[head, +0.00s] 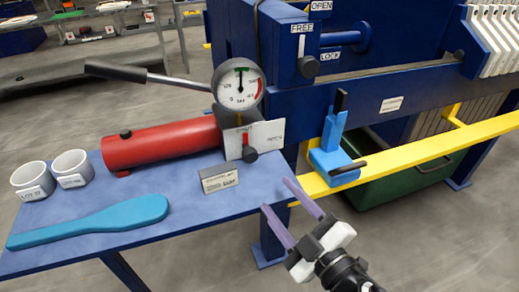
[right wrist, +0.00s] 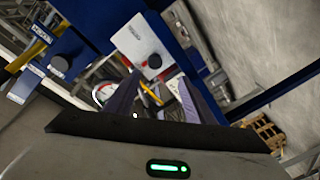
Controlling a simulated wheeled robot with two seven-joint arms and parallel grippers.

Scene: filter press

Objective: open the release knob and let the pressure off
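The release knob (head: 250,155) is a dark knob with a red pointer on a white plate (head: 266,138) at the front of the red pump cylinder (head: 160,143). The pointer stands roughly upright, on the side of the left-hand label. The knob also shows in the right wrist view (right wrist: 155,61), beyond the fingertips. The pressure gauge (head: 238,86) sits above it with its needle pointing about straight up. My right gripper (head: 276,194) is open and empty, below and right of the knob and apart from it. My left gripper is not in view.
A pump lever (head: 150,76) extends left from the gauge. The blue table holds two white cups (head: 72,168), a teal paddle (head: 95,222) and a small label block (head: 219,179). A light-blue bracket (head: 333,150) stands by the yellow rail (head: 420,155) on the right.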

